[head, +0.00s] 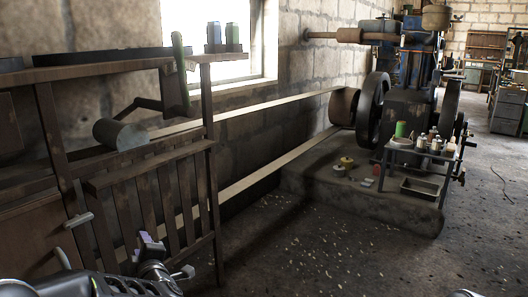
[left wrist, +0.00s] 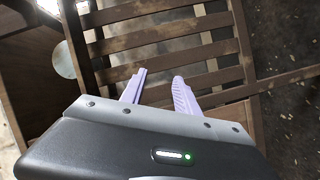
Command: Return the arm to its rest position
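My left arm comes in at the bottom left of the head view. Its gripper (head: 150,246) is beside the slatted wooden frame (head: 214,185). In the left wrist view the two pale purple fingers (left wrist: 158,92) stand apart with nothing between them. The slats of the frame (left wrist: 165,48) show beyond the fingertips; I cannot tell how far off they are. My right gripper does not show in either view.
A flat belt (head: 270,166) runs to the engine (head: 405,110) on a concrete plinth (head: 310,182). A small cart (head: 418,160) holds cans. The floor (head: 330,255) ahead is open.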

